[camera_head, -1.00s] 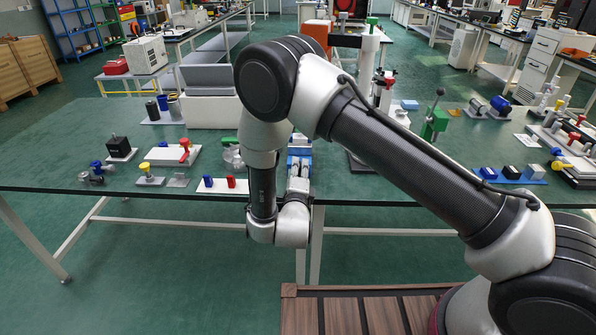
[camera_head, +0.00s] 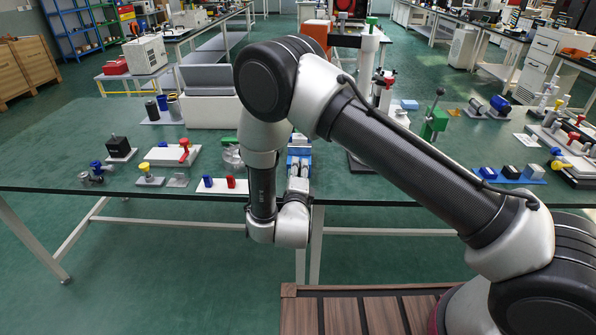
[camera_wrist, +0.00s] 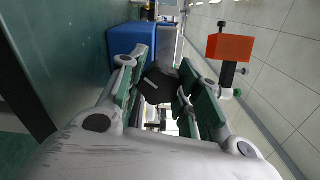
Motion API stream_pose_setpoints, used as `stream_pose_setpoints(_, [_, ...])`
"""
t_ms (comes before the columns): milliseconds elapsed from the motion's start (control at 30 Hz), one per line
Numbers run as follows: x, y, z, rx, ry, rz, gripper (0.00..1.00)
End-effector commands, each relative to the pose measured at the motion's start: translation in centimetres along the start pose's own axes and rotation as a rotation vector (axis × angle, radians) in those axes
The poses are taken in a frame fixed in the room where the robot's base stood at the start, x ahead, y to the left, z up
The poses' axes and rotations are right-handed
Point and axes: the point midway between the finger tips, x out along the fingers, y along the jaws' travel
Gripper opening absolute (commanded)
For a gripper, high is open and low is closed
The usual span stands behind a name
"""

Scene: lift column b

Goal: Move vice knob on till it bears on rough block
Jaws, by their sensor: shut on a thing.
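My gripper (camera_wrist: 160,90) is shut on the dark vice knob (camera_wrist: 158,82), with one green-padded finger on each side of it in the wrist view. A blue body (camera_wrist: 133,38), which looks like the vice, lies just beyond the knob. In the head view a small blue vice (camera_head: 299,153) stands near the table's front edge, partly behind my arm.
The green table (camera_head: 60,171) holds a white plate with a red-handled valve (camera_head: 184,150) and a strip with blue and red pieces (camera_head: 220,185) to the left. A green lever press (camera_head: 436,122) stands to the right. An orange block on a dark post (camera_wrist: 229,47) shows in the wrist view.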

Motion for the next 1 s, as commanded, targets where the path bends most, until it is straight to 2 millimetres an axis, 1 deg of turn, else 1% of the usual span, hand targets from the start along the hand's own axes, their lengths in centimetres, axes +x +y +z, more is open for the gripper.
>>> stream_pose_setpoints(33, [0.0,0.0,0.2,0.002,-0.006,0.001,0.1])
stream_pose_setpoints(367, [0.0,0.0,0.3,0.002,-0.007,0.001,0.1])
stream_pose_setpoints(400, [0.0,0.0,0.3,0.002,-0.007,0.001,0.41])
stream_pose_setpoints(500, [0.0,0.0,0.2,0.002,-0.006,0.001,0.56])
stream_pose_setpoints(833, [-0.2,0.0,0.1,0.001,-0.003,0.0,0.56])
stream_pose_setpoints(933, [-1.2,0.1,0.2,0.0,-0.004,0.001,0.56])
stream_pose_setpoints(1000, [-2.4,0.1,0.2,-0.002,-0.006,0.001,0.56])
